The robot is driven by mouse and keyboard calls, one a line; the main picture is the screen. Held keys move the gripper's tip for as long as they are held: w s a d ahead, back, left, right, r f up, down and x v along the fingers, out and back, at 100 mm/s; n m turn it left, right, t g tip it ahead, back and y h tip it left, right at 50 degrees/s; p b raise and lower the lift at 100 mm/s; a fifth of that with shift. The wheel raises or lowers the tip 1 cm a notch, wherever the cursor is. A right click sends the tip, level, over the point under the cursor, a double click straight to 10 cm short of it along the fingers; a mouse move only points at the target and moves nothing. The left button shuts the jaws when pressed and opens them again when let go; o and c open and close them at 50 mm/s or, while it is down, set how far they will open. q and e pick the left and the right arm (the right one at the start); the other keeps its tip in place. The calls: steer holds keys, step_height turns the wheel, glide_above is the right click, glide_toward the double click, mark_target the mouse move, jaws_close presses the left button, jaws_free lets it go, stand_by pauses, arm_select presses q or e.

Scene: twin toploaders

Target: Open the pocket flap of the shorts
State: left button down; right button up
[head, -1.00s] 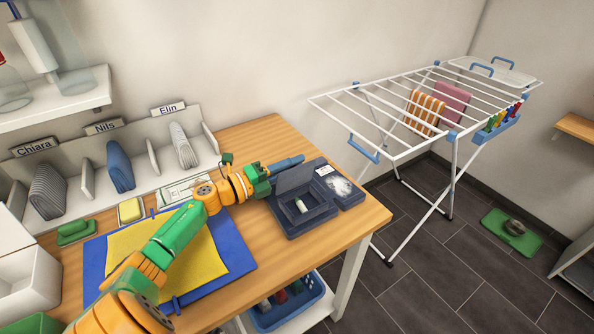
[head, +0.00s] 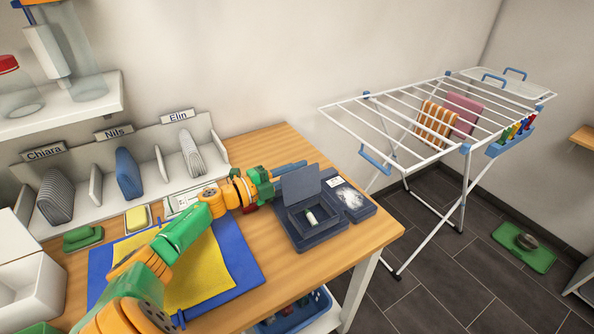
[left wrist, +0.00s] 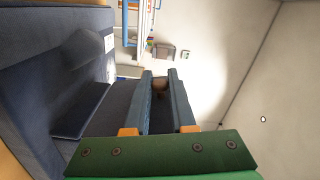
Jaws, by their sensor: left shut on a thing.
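The dark blue shorts (head: 315,238) lie folded as a thick block on the table's right part. Their pocket flap (head: 301,185) stands raised, and the pocket below is open with a small whitish cylinder (head: 311,218) inside. My left gripper (head: 291,167) is at the flap's upper edge, its blue fingers pointing right. In the left wrist view the fingers (left wrist: 162,100) lie nearly parallel with a narrow dark gap between them. They are shut on the flap, though the contact itself is hard to see. My right gripper is in neither view.
A navy piece with a white patch (head: 350,197) adjoins the shorts at right. A yellow cloth (head: 205,275) lies on a blue mat (head: 240,262) under my left arm. A labelled divider rack (head: 80,165) stands behind. A drying rack (head: 440,110) stands right of the table.

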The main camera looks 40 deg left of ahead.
arm_select(q)
steer(key=c, duration=0.8)
jaws_free()
steer(key=shift+o, duration=0.2)
steer(key=v, duration=0.7)
steer(key=shift+b, duration=0.3)
steer(key=shift+s, duration=0.1)
